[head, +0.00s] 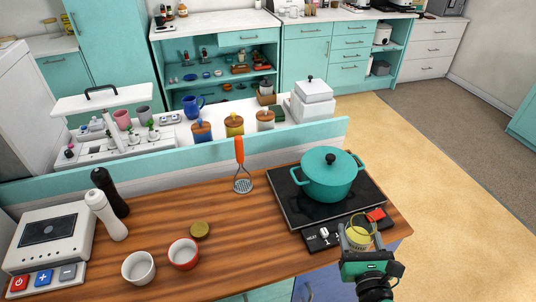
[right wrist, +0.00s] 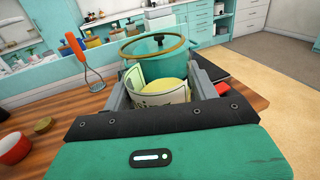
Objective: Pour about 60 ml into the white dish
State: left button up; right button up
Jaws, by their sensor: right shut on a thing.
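The white dish (head: 138,267) stands on the wooden counter at the front left, and its inside looks empty. My right gripper (head: 360,243) is at the counter's right front, beside the hob and far to the right of the dish. It is shut on a clear jar (head: 357,231) with a pale label and yellow contents. In the right wrist view the jar (right wrist: 160,92) sits between the two grey fingers, open at the top and looking roughly upright. I cannot tell whether the contents are liquid or grains. My left gripper is not in view.
A red dish (head: 184,254) stands right beside the white dish, with an olive lid (head: 200,230) behind. A teal pot (head: 329,174) is on the black hob (head: 290,205). Two mills (head: 106,215) and a scale (head: 50,240) stand left. The counter's middle is clear.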

aim_at(139, 268)
jog(key=k+j+u, duration=0.25)
jog(key=k+j, duration=0.2)
jog(key=j, duration=0.2)
jog(key=k+j+u, duration=0.15)
jog(key=j, duration=0.2)
jog(key=k+j+u, duration=0.1)
jog(key=k+j, duration=0.15)
jog(key=j, duration=0.1)
